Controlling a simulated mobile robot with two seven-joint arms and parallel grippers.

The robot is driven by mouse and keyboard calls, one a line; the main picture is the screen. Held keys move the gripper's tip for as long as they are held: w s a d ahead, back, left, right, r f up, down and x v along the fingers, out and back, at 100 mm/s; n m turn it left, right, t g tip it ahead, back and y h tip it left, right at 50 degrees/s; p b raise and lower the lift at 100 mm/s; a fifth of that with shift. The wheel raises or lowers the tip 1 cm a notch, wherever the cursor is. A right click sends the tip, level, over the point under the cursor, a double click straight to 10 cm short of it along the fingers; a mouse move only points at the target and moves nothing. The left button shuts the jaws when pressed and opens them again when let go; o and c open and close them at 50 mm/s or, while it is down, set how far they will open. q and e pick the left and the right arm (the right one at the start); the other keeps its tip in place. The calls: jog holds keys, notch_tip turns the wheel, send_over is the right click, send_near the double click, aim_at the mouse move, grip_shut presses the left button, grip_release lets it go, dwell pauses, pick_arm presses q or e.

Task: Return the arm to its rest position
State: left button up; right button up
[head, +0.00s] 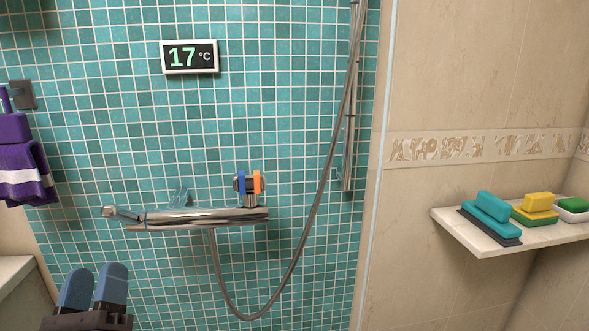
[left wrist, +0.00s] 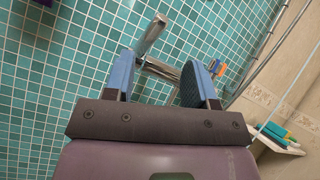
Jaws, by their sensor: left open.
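My left gripper (head: 95,288) shows at the bottom left of the head view, with its blue fingertips pointing up. In the left wrist view the same gripper (left wrist: 166,85) is open, with nothing between its fingers. It is apart from the chrome shower mixer (head: 205,217), which lies to its upper right in the head view. The mixer (left wrist: 160,72) also shows beyond the fingers in the left wrist view. My right gripper is in neither view.
A hose (head: 310,215) hangs in a loop from the mixer. A display (head: 190,57) reading 17 °C is on the teal tiled wall. A shelf (head: 485,243) at the right holds sponges and soap dishes. A purple towel (head: 25,172) hangs at the left.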

pick_arm(q)
notch_tip(320, 180, down, 17)
jog(key=w+d+n+g+h+p, duration=0.15)
jog(key=n+g+h, duration=0.35)
jog(key=n, duration=1.4)
jog(key=s+f+n+g+p, duration=0.6)
jog(key=s+f+n+g, duration=0.2)
jog(key=s+f, duration=0.7)
jog(key=s+n, duration=0.1)
jog(key=s, duration=0.3)
jog(key=shift+a+h, duration=0.15)
jog(key=shift+h, duration=0.15)
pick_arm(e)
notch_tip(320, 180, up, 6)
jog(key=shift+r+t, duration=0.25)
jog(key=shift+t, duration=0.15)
pick_arm(q)
jog(key=shift+f, duration=0.1)
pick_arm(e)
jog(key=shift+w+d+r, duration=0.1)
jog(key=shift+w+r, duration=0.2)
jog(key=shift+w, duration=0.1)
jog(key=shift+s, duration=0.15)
